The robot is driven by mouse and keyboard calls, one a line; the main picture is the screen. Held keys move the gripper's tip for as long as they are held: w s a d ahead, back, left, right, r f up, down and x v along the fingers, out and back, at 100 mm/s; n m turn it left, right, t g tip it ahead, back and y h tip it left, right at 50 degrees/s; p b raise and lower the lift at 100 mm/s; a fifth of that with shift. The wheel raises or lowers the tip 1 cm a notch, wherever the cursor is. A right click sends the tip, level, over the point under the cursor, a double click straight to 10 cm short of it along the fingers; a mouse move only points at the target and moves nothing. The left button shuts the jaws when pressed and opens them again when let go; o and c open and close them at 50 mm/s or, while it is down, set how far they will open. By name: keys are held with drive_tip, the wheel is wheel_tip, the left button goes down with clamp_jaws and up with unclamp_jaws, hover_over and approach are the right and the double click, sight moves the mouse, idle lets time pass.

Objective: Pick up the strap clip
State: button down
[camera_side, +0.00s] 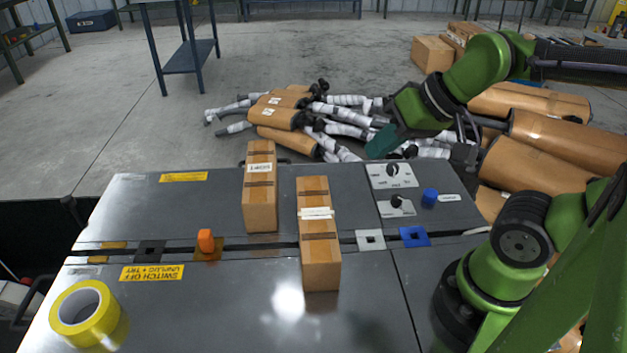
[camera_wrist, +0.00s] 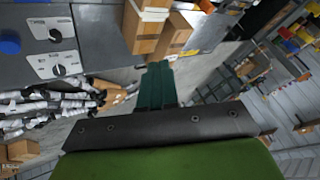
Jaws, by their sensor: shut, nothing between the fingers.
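My gripper (camera_side: 382,142) is raised beyond the far edge of the grey worktop, at its right half. Its teal fingers (camera_wrist: 156,86) are together and empty in the wrist view. I cannot tell for sure which thing is the strap clip. A small upright orange piece (camera_side: 206,241) stands on a brown square plate at the left of the worktop's dark slot. A short blue cylinder (camera_side: 430,197) stands near the right edge, beside a white label. My gripper is apart from both pieces.
Two taped cardboard boxes (camera_side: 260,205) (camera_side: 319,262) stand mid-worktop. A yellow tape roll (camera_side: 84,314) lies front left. Square plates, including a blue one (camera_side: 414,237), line the slot. Two knob panels (camera_side: 392,175) (camera_side: 397,207) sit right. Wrapped mufflers (camera_side: 345,112) lie beyond the worktop.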

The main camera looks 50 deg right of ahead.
drive_tip(key=c, duration=1.8)
unclamp_jaws()
drive_tip(key=o, duration=1.1)
